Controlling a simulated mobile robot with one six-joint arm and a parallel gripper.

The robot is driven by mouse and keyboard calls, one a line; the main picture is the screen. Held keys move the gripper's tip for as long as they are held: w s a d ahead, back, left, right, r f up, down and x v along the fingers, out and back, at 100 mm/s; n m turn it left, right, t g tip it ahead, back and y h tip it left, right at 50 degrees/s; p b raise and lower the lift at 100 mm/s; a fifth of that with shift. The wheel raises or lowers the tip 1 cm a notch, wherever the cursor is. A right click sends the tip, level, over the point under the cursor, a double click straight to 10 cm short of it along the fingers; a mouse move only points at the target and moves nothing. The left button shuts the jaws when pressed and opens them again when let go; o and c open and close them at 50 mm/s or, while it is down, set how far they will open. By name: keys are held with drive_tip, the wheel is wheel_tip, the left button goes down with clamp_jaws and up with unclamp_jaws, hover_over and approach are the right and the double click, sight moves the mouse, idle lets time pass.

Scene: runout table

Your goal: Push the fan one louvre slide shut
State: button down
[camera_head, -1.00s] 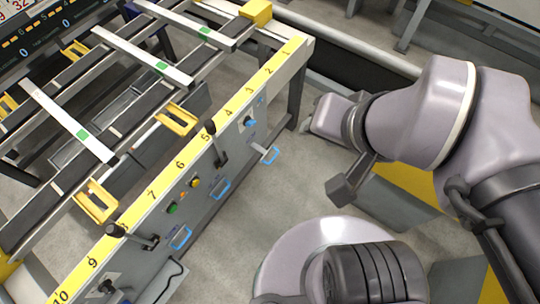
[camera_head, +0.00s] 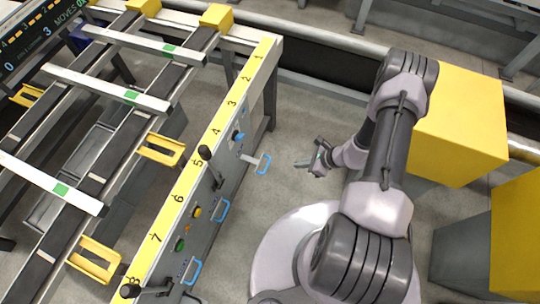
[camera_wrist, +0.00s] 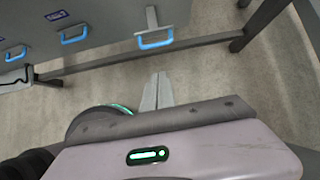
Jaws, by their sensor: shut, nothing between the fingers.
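The panel on the side of the runout table (camera_head: 185,225) carries several slides with blue handles. The slide with the far blue handle (camera_head: 262,164) stands out from the panel on a grey stem; it also shows in the wrist view (camera_wrist: 156,43). The middle blue handle (camera_head: 221,211) and the near blue handle (camera_head: 193,272) sit close to the panel. The labels are too small to read, so I cannot tell which is fan one. My gripper (camera_head: 300,164) is shut and empty, right of the far handle and apart from it. Its fingers (camera_wrist: 157,82) point toward that handle.
Black levers (camera_head: 205,153) and green and yellow buttons (camera_head: 196,212) are on the panel. Yellow blocks (camera_head: 460,125) stand at right. The floor between gripper and panel is clear.

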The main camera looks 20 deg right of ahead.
drive_tip(key=w+a+r+b+x, duration=0.1)
drive_tip(key=b+x, duration=0.4)
drive_tip(key=x, duration=0.8)
drive_tip(key=shift+a, duration=0.3)
